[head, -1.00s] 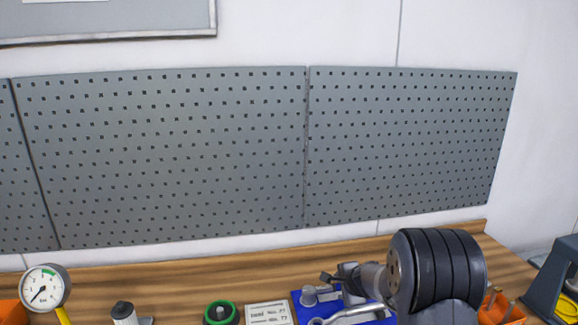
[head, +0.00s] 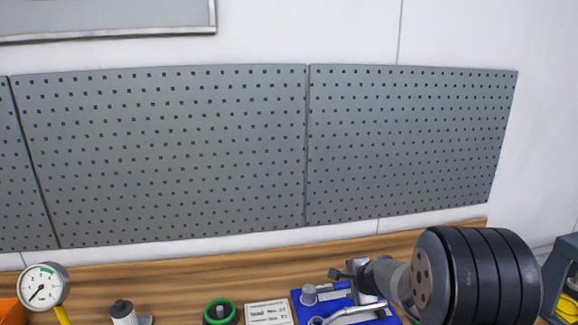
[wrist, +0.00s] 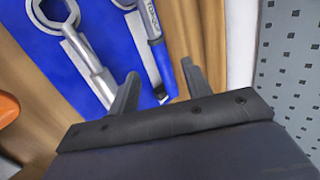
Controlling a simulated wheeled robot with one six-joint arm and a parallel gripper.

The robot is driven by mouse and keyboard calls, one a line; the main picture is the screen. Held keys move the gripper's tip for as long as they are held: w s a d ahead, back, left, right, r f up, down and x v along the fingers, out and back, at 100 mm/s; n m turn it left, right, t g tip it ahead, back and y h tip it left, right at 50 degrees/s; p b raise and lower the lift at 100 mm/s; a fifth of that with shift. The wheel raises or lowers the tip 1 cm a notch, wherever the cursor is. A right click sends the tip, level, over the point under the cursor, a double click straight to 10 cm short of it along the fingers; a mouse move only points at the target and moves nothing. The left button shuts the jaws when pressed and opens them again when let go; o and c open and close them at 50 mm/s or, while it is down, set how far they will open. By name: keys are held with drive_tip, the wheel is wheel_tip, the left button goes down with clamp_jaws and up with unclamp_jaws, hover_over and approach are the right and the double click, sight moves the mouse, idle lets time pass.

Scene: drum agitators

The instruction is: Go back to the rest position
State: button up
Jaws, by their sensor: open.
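My gripper (head: 348,271) is at the lower right of the head view, above the back part of the blue mat (head: 300,309). In the wrist view my gripper (wrist: 158,86) shows two dark fingers spread apart with nothing between them. Beyond them, the blue mat (wrist: 110,20) carries a silver ring-ended spanner (wrist: 85,55) and a torque wrench with a blue grip (wrist: 160,60). How high the fingers are above the mat is hard to tell.
A wooden bench (head: 180,272) runs below a grey pegboard (head: 170,150). On it stand a pressure gauge (head: 41,286), a black-capped white bottle (head: 123,313), a green-ringed part (head: 219,312) and a label card (head: 268,313). A grey bin with yellow contents (head: 567,300) is at the right.

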sight(341, 286)
drive_tip(key=x, duration=0.6)
drive_tip(key=shift+w+a+f, duration=0.1)
drive_tip(key=shift+f, duration=0.15)
drive_tip(key=shift+w+r+p, duration=0.15)
drive_tip(key=shift+r+p, duration=0.4)
drive_tip(key=shift+p, duration=0.2)
drive_tip(key=shift+w+r+p, duration=0.1)
drive_tip(key=shift+w+p, duration=0.1)
drive_tip(key=shift+p, duration=0.15)
drive_tip(key=shift+w+f+n+b, duration=0.15)
drive_tip(key=shift+f+n+b, duration=0.2)
drive_tip(key=shift+b, duration=0.15)
drive_tip(key=shift+r+y, duration=0.1)
drive_tip(key=shift+y, duration=0.2)
